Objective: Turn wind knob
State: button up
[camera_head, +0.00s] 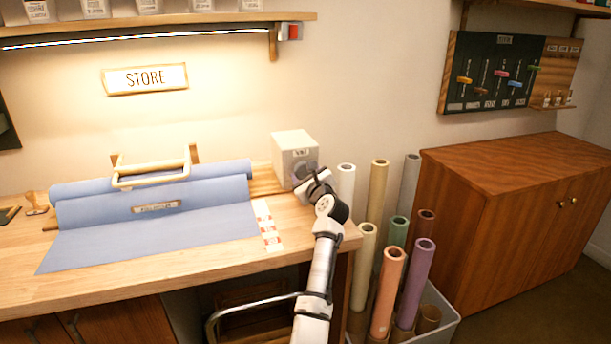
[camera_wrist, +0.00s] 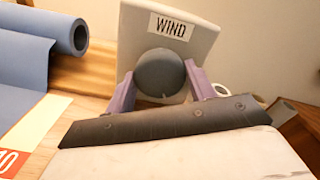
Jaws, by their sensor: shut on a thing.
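The wind knob (camera_wrist: 160,73) is a round dark grey knob on the front of a pale box (camera_wrist: 196,35) labelled WIND. The box (camera_head: 294,151) stands at the right end of the wooden workbench in the head view. My gripper (camera_wrist: 158,80) has its two purple-grey fingers on the left and right sides of the knob and is shut on it. In the head view my gripper (camera_head: 309,182) is in front of the box and covers part of the knob.
A blue roll of sheet (camera_head: 150,215) lies on the workbench (camera_head: 200,272) to the left. Several coloured rolls (camera_head: 388,290) stand in a bin right of the bench. A wooden cabinet (camera_head: 480,215) stands further right. A lit shelf (camera_head: 150,24) hangs above.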

jog(key=n+b, duration=0.2)
jog(key=n, duration=0.3)
jog(key=shift+f+n, duration=0.15)
jog(key=shift+n, duration=0.15)
jog(key=n+b, duration=0.3)
jog(key=n, duration=0.3)
jog(key=n+b, duration=0.3)
jog(key=n, duration=0.3)
jog(key=shift+n+b, duration=0.3)
jog(key=shift+b, duration=0.05)
jog(key=n+b, duration=0.2)
jog(key=n, duration=0.3)
jog(key=shift+n, duration=0.3)
jog(key=shift+b, duration=0.3)
jog(key=o, duration=1)
jog(key=shift+s, duration=0.1)
